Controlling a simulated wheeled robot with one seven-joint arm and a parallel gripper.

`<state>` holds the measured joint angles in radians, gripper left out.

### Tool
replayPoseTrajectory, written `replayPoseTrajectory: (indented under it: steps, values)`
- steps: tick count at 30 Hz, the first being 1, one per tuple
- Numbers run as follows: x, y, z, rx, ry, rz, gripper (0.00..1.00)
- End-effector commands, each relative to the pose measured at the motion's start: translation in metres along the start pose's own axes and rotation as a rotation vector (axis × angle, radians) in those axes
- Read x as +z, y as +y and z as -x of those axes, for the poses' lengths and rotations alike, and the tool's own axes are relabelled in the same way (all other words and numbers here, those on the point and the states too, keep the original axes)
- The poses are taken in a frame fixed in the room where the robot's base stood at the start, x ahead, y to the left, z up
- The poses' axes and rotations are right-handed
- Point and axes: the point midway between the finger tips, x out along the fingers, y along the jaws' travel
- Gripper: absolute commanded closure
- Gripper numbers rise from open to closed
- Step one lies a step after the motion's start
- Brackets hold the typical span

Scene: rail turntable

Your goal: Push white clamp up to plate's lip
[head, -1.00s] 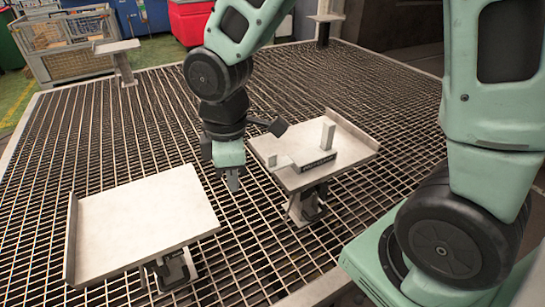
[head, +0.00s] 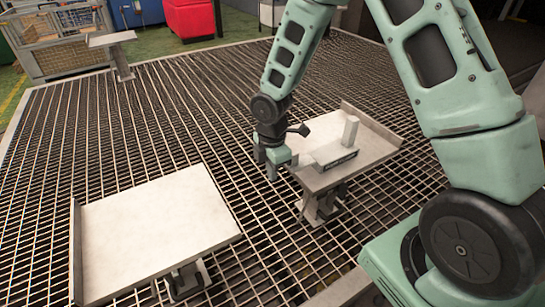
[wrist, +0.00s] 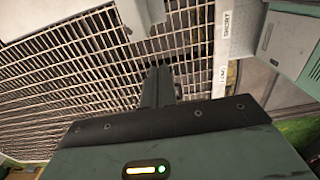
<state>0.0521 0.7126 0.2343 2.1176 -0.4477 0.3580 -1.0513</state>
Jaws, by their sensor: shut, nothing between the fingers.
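The white clamp (head: 350,131) stands on the right-hand metal plate (head: 375,151), with an upright block, a low pale base and a dark lettered strip along its near side. The plate's raised lip (head: 372,122) runs along its far right edge, and a gap of bare plate shows between clamp and lip. My gripper (head: 272,173) is shut and empty at the plate's left edge, left of the clamp, pointing down. Whether it touches the clamp or plate is unclear. In the wrist view the closed fingers (wrist: 157,87) show over the grating; the clamp cannot be made out clearly there.
A second, empty lipped plate (head: 160,230) stands at the lower left on its own pedestal. A small plate on a post (head: 111,39) stands at the far left. Open grating (head: 170,110) lies around them. A label reading SHORT (wrist: 227,25) shows in the wrist view.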

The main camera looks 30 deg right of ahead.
Motion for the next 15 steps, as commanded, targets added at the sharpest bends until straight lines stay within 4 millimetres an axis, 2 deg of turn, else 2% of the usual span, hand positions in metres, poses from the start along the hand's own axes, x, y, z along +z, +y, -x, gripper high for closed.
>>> replayPoseTrajectory:
  steps: [1,3,7,15]
  values:
    - [0.0,-0.001,-0.011,-0.004,-0.001,0.002,1.0]
    - [0.015,0.0,-0.005,0.001,0.0,-0.007,1.0]
    - [0.03,0.0,-0.005,0.0,0.0,-0.004,1.0]
    - [0.04,0.0,-0.006,0.001,0.0,-0.001,1.0]
